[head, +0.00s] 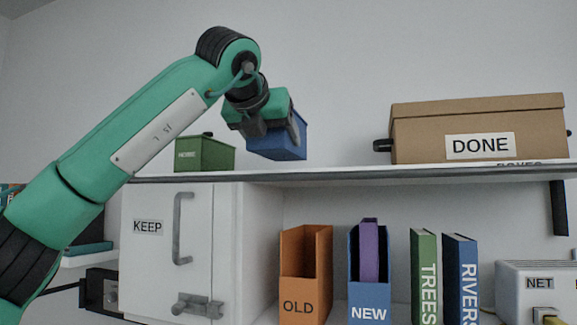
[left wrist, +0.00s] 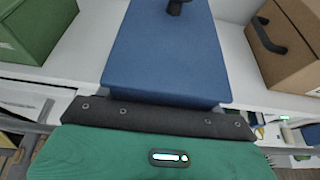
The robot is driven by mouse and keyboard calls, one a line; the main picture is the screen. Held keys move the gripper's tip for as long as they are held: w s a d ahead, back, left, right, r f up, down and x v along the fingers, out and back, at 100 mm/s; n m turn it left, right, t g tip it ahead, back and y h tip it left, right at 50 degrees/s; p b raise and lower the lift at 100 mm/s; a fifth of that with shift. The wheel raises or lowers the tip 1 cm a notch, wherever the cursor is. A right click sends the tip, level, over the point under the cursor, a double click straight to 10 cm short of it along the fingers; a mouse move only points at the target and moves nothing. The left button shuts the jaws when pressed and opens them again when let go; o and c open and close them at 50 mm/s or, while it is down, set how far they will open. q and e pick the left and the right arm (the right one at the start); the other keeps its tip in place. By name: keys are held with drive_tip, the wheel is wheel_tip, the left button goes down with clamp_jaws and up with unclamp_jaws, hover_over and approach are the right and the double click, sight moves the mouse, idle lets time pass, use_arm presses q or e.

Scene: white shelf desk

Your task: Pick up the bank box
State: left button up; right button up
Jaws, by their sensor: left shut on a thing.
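A blue box (head: 279,145) with a lid is in my left gripper (head: 270,125) above the white upper shelf (head: 330,172). The box is tilted and its label is hidden, so I cannot read whether it says bank. In the left wrist view the blue lid (left wrist: 165,50) with a dark knob fills the middle, right beyond the gripper's dark edge. My left gripper is shut on the blue box. A green box (head: 205,154) with a small, hardly legible label stands on the shelf to its left. My right gripper is not in view.
A brown box (head: 480,125) labelled DONE stands on the shelf at right. Between it and the blue box the shelf is clear. Below are a KEEP cabinet (head: 155,255), an orange OLD file (head: 305,275), a blue NEW file (head: 370,290) and two books.

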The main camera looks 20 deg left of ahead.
use_arm(q)
drive_tip(key=s+b, duration=0.5)
drive_tip(key=s, duration=0.7)
drive_tip(key=shift+s+a, duration=0.2)
drive_tip(key=shift+s, duration=0.2)
drive_tip(key=shift+w, duration=0.1)
